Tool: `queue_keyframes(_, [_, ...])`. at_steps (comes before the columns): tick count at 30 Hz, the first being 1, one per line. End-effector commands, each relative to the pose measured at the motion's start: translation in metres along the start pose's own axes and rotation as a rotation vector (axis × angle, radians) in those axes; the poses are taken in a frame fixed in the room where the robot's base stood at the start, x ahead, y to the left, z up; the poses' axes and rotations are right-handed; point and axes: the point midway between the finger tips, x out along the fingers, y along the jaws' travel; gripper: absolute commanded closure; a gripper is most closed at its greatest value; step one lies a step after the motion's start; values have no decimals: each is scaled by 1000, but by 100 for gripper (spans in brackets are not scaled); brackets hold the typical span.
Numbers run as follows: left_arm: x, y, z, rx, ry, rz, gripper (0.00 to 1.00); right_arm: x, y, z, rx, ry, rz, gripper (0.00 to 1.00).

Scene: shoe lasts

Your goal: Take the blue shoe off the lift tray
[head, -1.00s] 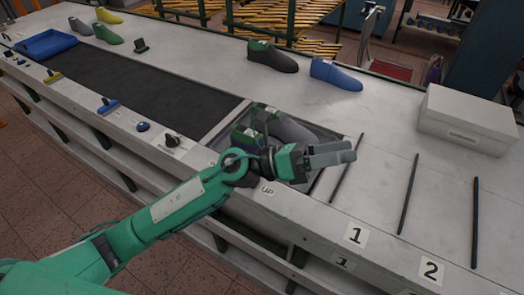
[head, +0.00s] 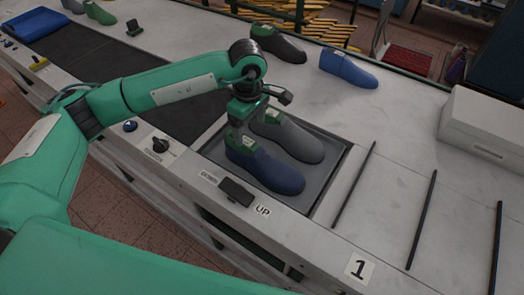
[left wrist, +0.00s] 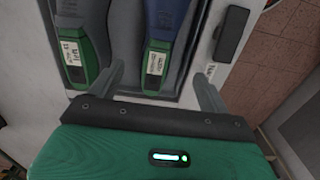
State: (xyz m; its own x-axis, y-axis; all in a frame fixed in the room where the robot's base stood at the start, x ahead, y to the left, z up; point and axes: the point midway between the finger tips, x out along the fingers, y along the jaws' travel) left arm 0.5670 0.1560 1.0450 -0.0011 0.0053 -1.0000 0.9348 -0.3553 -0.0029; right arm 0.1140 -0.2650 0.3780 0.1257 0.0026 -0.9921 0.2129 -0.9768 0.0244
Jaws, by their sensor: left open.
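The blue shoe (head: 270,168) lies on the lift tray (head: 325,188), at its near side, with a green heel part. A grey shoe (head: 295,138) with a green heel part lies beside it on the far side. My left gripper (head: 238,140) is open and points down over the blue shoe's heel end. In the left wrist view the blue shoe (left wrist: 165,25) lies between the two finger lines, with its labelled green heel near my open fingers (left wrist: 160,90). I cannot tell whether the fingers touch it. My right gripper is not in view.
Beside the tray are a dark switch (head: 236,191) marked UP and a black knob (head: 160,146). Another blue shoe (head: 347,69) and a dark green-heeled shoe (head: 277,45) stand at the back. A white box (head: 488,128) is at right; black bars (head: 354,185) divide the bench surface.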

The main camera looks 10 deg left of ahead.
Motion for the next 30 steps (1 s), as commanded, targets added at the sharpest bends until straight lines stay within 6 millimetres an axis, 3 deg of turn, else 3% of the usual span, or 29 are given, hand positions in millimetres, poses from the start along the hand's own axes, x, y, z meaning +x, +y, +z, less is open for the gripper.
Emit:
queue_keyframes(6, [42,-1,1,0,-4,-6,20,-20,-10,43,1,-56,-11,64])
queue_keyframes(9, [59,-1,1,0,-5,-5,20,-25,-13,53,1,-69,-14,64])
queue_keyframes(12, [70,0,1,1,-6,-2,20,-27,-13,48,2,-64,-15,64])
queue_keyframes(20, [88,2,-2,0,-5,-5,20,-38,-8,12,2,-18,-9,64])
queue_keyframes(30, [127,5,-6,1,-6,-2,20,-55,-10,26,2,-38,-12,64])
